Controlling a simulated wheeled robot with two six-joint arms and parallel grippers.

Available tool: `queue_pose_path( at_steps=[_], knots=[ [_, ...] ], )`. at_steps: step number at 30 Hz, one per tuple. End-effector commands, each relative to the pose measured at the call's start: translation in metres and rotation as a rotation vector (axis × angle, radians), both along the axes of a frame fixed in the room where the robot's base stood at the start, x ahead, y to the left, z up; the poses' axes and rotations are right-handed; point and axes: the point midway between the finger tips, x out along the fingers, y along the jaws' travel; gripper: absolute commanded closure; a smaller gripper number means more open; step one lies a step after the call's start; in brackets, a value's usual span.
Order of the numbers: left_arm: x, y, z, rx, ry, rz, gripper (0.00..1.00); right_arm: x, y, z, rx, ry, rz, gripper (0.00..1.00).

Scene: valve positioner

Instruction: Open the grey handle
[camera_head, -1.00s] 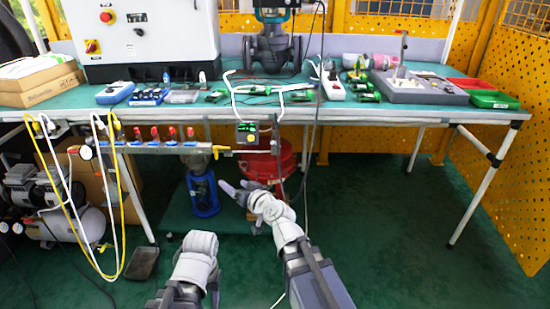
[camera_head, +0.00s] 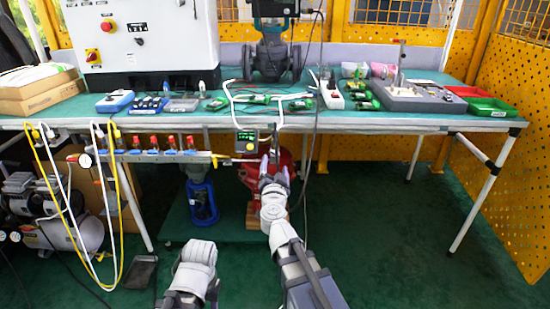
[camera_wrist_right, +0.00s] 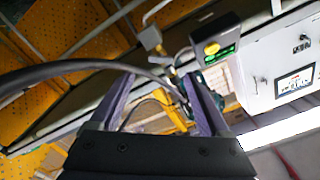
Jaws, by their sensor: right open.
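My right gripper (camera_head: 269,163) is raised in front of the table's front edge, just right of a small box with a lit green display (camera_head: 246,142). In the right wrist view its two fingers (camera_wrist_right: 162,105) stand apart. A dark cable (camera_wrist_right: 65,68) crosses that view near the fingers; I cannot tell whether it runs between them. The box with the green display (camera_wrist_right: 216,44) shows beyond the right finger. I cannot make out a grey handle with certainty in either view. My left forearm shows at the bottom of the head view, but its gripper does not.
A manifold with several red-topped valves (camera_head: 152,152) hangs under the table edge, left of my gripper. The green table (camera_head: 400,120) carries a white control cabinet (camera_head: 140,40), a dark valve body (camera_head: 271,52), cables and a grey tray (camera_head: 415,97). Floor to the right is clear.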

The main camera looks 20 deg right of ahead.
Motion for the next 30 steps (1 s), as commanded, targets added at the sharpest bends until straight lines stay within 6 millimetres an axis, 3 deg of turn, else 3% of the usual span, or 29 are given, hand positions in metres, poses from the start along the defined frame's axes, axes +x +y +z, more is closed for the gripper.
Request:
queue_pose_path(
  at_steps=[9, 20, 30],
  knots=[
    [0.000, 0.000, 0.000, 0.000, 0.000, 0.000, 0.50, 0.050, -0.013, 0.000, 0.000, 0.000, 0.000, 0.20],
    [0.000, 0.000, 0.000, 0.000, 0.000, 0.000, 0.50, 0.056, -0.016, 0.000, 0.000, -0.001, 0.001, 0.20],
    [0.000, 0.000, 0.000, 0.000, 0.000, 0.000, 0.50, 0.056, -0.016, 0.000, 0.000, -0.001, 0.001, 0.58]
  ],
)
